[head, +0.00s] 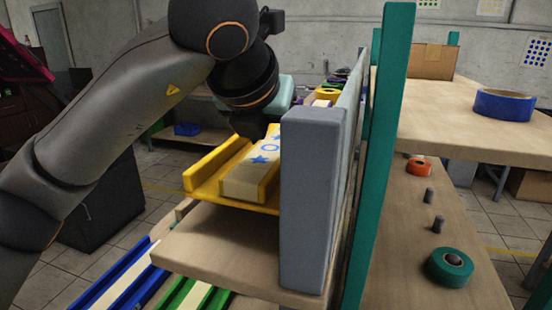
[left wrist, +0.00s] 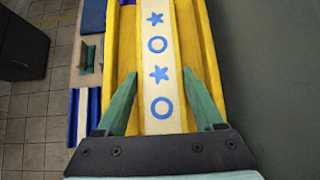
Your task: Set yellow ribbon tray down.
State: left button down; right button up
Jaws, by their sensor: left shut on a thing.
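The yellow ribbon tray (head: 205,180) is in the middle of the head view, over a wooden shelf board (head: 205,248) and beside a grey upright panel (head: 310,200). It holds a cream ribbon strip (head: 250,175) printed with blue stars and rings. My left gripper (head: 258,125) is at the tray's far part, its fingertips hidden in the head view. In the left wrist view, its green fingers (left wrist: 161,75) lie along both sides of the ribbon strip, shut on the yellow tray (left wrist: 207,60). I cannot tell whether the tray touches the board. My right gripper is not in view.
Blue (head: 115,275) and green (head: 185,295) ribbon trays lie lower left. A teal post (head: 380,150) stands right of the panel. On the right, a table (head: 470,125) carries a blue roll (head: 504,104); a lower shelf holds orange (head: 418,166) and green (head: 450,267) rolls.

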pick_arm(q)
notch_tip(320, 180, down, 2)
jog(key=shift+s+f+p, duration=0.1)
jog(key=shift+s+p, duration=0.05)
jog(key=shift+p, duration=0.2)
jog(key=shift+f, duration=0.55)
jog(key=shift+c, duration=2.3)
grip_release()
jog(key=shift+f, duration=0.2)
jog(key=o, duration=0.4)
jog(key=shift+r, duration=0.1)
jog(key=shift+o, duration=0.2)
